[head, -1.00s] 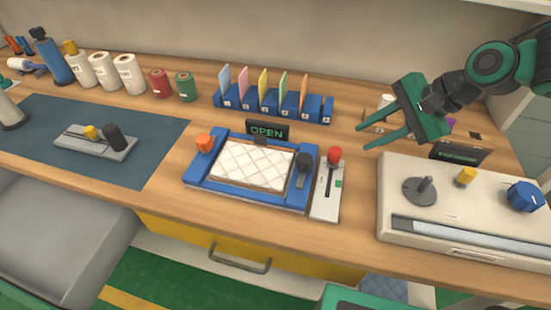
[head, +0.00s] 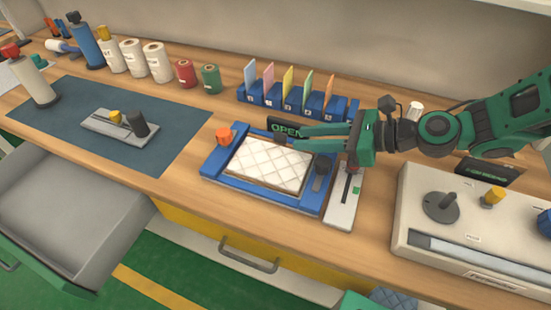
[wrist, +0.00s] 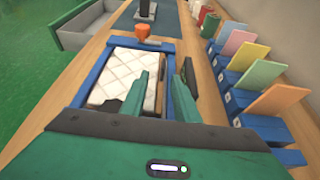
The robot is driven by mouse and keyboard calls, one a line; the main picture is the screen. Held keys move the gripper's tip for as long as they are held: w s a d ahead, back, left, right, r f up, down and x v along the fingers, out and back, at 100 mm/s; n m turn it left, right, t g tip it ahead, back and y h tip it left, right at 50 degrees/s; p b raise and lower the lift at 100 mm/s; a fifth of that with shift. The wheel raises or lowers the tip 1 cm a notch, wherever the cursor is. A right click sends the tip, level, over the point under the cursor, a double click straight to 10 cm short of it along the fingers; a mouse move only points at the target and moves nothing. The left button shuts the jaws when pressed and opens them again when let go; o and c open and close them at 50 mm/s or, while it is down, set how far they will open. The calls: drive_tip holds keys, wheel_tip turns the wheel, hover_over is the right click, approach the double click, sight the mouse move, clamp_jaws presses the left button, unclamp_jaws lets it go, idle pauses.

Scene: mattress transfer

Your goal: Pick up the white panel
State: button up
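The white panel (head: 268,164) is a quilted pad lying flat in a blue frame (head: 218,187). My gripper (head: 290,138) reaches in from the right over the frame's back right part, fingers pointing left. In the wrist view the panel (wrist: 122,72) shows beyond and left of my gripper (wrist: 160,80). The two green fingers are apart with nothing seen held between them. They overlap the panel's back edge in the picture; I cannot tell whether they touch it. The fingers partly hide the panel and the OPEN sign (head: 283,125).
An orange knob (head: 224,136) and a dark clamp (head: 321,176) stand on the frame. A lever plate (head: 344,205) is at its right. A rack of coloured cards (head: 290,97) stands behind. A cream machine (head: 415,210) is at right. The blue mat (head: 95,105) has free room.

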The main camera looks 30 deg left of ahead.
sight(287, 144)
drive_tip(key=shift+w+r+x, duration=0.15)
drive_tip(key=shift+r+x, duration=0.05)
drive_tip(key=shift+x, duration=1.25)
drive_tip(key=shift+w+r+x, duration=0.15)
drive_tip(key=shift+x, duration=1.3)
drive_tip(key=shift+a, duration=0.2)
clamp_jaws()
